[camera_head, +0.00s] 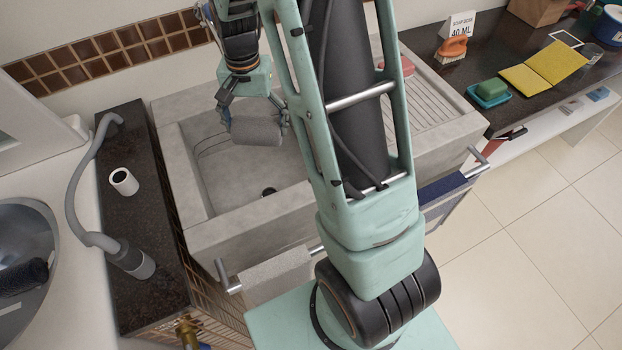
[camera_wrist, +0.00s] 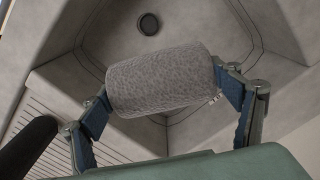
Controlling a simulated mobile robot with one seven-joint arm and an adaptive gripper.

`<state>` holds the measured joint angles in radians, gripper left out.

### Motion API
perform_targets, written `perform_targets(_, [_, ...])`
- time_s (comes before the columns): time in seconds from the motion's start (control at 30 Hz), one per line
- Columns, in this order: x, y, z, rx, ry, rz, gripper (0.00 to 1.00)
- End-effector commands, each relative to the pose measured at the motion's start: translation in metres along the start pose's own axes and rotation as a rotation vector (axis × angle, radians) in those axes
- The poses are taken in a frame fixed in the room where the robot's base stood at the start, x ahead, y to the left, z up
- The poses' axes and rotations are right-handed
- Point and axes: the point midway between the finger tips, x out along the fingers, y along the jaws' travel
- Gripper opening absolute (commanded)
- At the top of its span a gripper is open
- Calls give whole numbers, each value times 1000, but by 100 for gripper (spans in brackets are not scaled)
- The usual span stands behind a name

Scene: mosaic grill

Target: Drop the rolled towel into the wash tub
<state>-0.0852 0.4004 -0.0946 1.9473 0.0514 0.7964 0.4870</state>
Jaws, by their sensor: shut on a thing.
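The rolled towel (camera_head: 256,131) is a grey, speckled roll. My gripper (camera_head: 254,126) is shut on it, one finger at each end, and holds it over the wash tub (camera_head: 225,208). In the wrist view the towel (camera_wrist: 160,80) lies across between the blue-padded fingers of my gripper (camera_wrist: 162,92). The tub is a grey stone basin, and its drain (camera_wrist: 148,24) shows beyond the towel. The towel appears to be above the basin floor; the exact height is hard to tell. My arm hides part of the tub's right side.
A ribbed drainboard (camera_head: 437,100) adjoins the tub at right. A towel bar with a light cloth (camera_head: 275,268) and a blue cloth (camera_head: 445,186) runs along the front. A grey hose (camera_head: 75,190) and white cup (camera_head: 124,182) are at left. A brush (camera_head: 452,48) stands on the dark counter.

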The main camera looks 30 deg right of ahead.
Motion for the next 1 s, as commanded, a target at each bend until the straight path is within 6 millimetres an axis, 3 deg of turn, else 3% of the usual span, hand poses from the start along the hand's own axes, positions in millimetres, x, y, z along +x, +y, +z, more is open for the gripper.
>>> perform_targets(0.03, [12,0,0,0,-1,0,57])
perform_targets(0.2, [27,0,0,-1,1,0,57])
perform_targets(0.53, [28,0,0,-1,1,-1,57])
perform_targets(0.57, [28,0,0,-1,1,-1,86])
perform_targets(0.7, [28,0,0,-1,1,-1,100])
perform_targets(1.0, [27,0,0,-1,1,-1,100])
